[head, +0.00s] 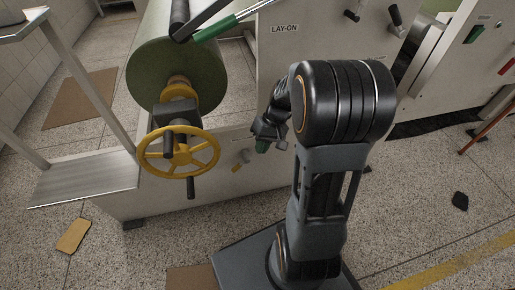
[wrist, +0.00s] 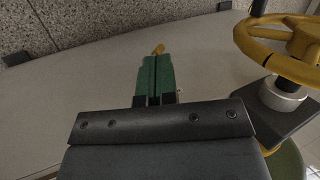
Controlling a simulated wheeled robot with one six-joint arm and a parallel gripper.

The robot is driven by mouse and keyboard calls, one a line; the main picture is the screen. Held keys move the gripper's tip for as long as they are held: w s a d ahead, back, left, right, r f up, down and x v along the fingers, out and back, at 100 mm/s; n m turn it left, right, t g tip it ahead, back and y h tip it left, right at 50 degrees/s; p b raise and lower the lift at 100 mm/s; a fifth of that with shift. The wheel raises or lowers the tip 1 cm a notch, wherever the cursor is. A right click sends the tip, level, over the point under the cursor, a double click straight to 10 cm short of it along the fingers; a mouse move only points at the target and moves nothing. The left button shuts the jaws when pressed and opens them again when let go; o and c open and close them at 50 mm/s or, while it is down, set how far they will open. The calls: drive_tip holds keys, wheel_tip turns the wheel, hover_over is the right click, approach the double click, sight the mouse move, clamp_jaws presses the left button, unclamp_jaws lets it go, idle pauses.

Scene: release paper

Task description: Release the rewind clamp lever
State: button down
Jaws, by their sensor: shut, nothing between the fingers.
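A small yellow-tipped lever (head: 241,157) sticks out of the pale machine panel, right of the yellow handwheel; I take it as the rewind clamp lever, though no label on it is legible.
The yellow handwheel (head: 179,153) stands out left of my gripper; it also shows in the wrist view (wrist: 285,48). A green-gripped lever (head: 216,28) is by the LAY-ON label. The large roll (head: 150,75) is above the handwheel. Speckled floor (head: 160,245) is open in front.

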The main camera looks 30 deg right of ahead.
drive_tip(key=shift+s+a+r+t+h, duration=0.3)
drive_tip(key=shift+s+a+r+h, duration=0.8)
drive_tip(key=shift+s+a+r, duration=0.4)
drive_tip(key=shift+w+d, duration=0.1)
drive_tip(key=shift+w, duration=0.05)
drive_tip(key=s+a+r+t+h+p, duration=0.1)
drive_tip(key=s+r+t+p, duration=0.1)
drive_tip(key=r+p, duration=1.4)
drive_tip(key=s+a+r+n+t+h+p, duration=0.1)
drive_tip(key=s+a+r+t+p, duration=0.1)
drive_tip(key=r+p, duration=1.5)
wheel_tip(320, 180, up, 6)
drive_tip(key=shift+s+a+h, duration=0.3)
drive_tip(key=shift+s+h, duration=0.1)
drive_tip(key=shift+s, duration=0.25)
